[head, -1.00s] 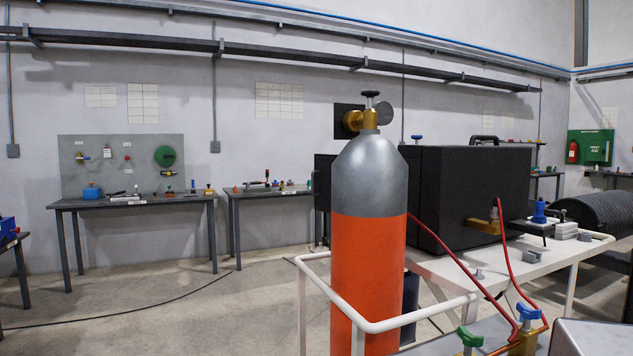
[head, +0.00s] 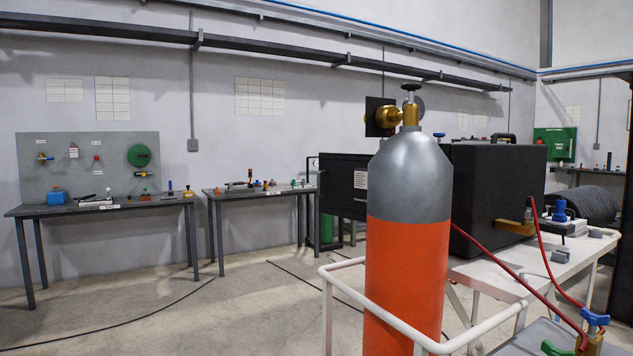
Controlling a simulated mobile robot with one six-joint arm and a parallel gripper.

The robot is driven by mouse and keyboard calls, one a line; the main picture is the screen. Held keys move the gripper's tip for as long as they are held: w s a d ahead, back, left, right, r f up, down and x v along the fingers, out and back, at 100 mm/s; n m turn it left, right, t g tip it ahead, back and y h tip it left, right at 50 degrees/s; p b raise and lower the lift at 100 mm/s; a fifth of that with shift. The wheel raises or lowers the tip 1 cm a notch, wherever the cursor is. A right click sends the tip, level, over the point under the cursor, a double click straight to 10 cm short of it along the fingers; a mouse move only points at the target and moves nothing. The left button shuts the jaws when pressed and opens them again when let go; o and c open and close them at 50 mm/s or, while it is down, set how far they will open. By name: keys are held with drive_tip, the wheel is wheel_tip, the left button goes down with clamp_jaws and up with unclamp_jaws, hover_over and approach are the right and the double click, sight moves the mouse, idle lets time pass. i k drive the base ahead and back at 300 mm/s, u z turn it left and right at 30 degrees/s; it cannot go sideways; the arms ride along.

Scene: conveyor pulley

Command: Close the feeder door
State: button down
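A black box-shaped unit (head: 497,185) with a top handle, which looks like the feeder, stands on a white cart (head: 492,268) right of centre. A flat black panel (head: 343,190) with a white label sticks out to the left of it and looks like its door, standing open. A grey and orange gas cylinder (head: 405,265) stands in front and hides the hinge side and part of the box. My gripper is not in view.
A white rail (head: 350,316) runs around the cylinder. Red hoses (head: 515,275) run down to valves at the lower right. Workbenches (head: 100,207) with tools line the back wall. The floor at left is clear, apart from a dark cable (head: 150,318).

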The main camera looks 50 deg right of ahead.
sight(342, 177)
drive_tip(key=z, duration=0.35)
drive_tip(key=i, duration=0.8)
drive_tip(key=z, duration=0.35)
drive_tip(key=i, duration=1.6)
drive_tip(key=z, duration=0.1)
